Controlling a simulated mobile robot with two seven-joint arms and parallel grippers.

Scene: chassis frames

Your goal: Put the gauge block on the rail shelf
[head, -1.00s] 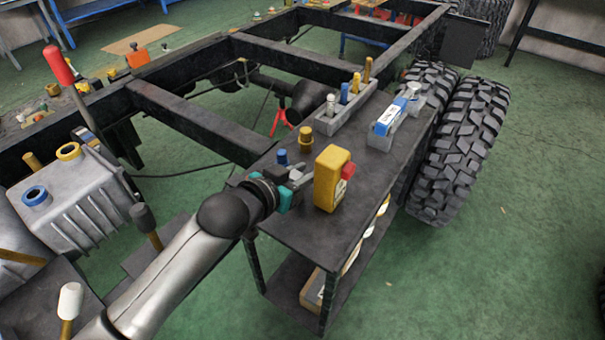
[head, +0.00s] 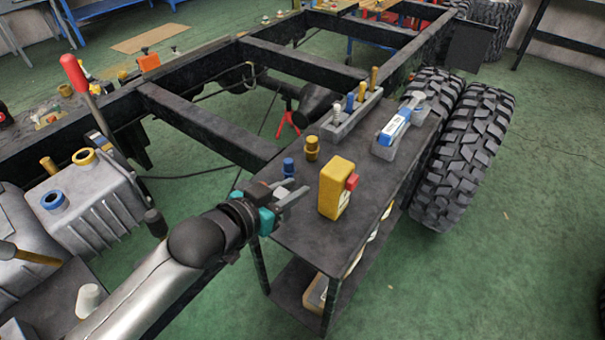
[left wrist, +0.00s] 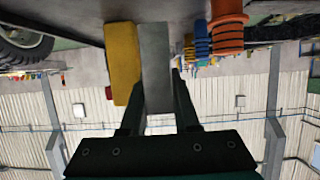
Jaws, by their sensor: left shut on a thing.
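The gauge block is a plain grey block (left wrist: 156,65) in the left wrist view, between the two fingers of my left gripper (left wrist: 158,95). In the head view my left gripper (head: 287,200) is low over the near left corner of a dark two-level shelf (head: 310,242), beside the frame rail. The fingers are shut on the block, which is hard to make out there against the grey fingers. I cannot tell whether the block touches the shelf top. My right gripper is in neither view.
A yellow bottle (head: 334,188) with a red part stands just right of my left gripper. Blue (head: 288,167) and brass (head: 312,148) pieces stand behind it. A tool rack (head: 350,120) and a blue-white box (head: 394,128) are farther back. Big tyres (head: 462,150) flank the shelf.

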